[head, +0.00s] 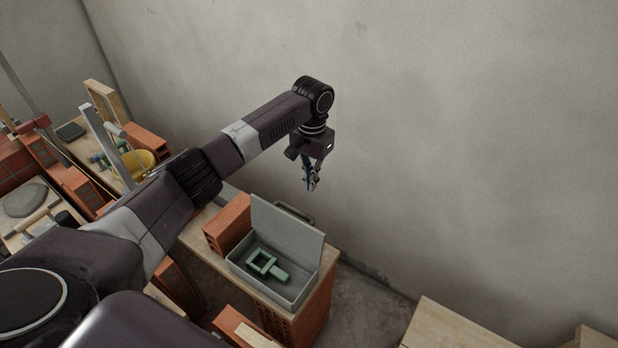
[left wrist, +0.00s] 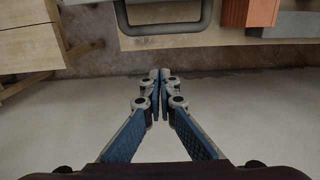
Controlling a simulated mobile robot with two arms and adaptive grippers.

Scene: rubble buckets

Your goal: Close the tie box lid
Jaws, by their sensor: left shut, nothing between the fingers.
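The grey tie box (head: 258,284) stands on a wooden-topped stand with its lid (head: 288,236) raised at the back, roughly upright. A green tie-like piece (head: 265,263) lies inside the box. A dark handle (head: 296,212) shows behind the lid; it also shows at the top of the left wrist view (left wrist: 165,30). My left gripper (head: 311,182) is above and behind the lid, pointing down, apart from it. Its fingertips (left wrist: 160,76) are together with nothing between them. My right gripper is not in view.
An orange hollow brick (head: 229,224) stands right beside the box on the left. The grey wall is close behind the stand. Cluttered benches with bricks and a yellow bucket (head: 139,164) are at the left. A wooden box (head: 455,328) is at the lower right.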

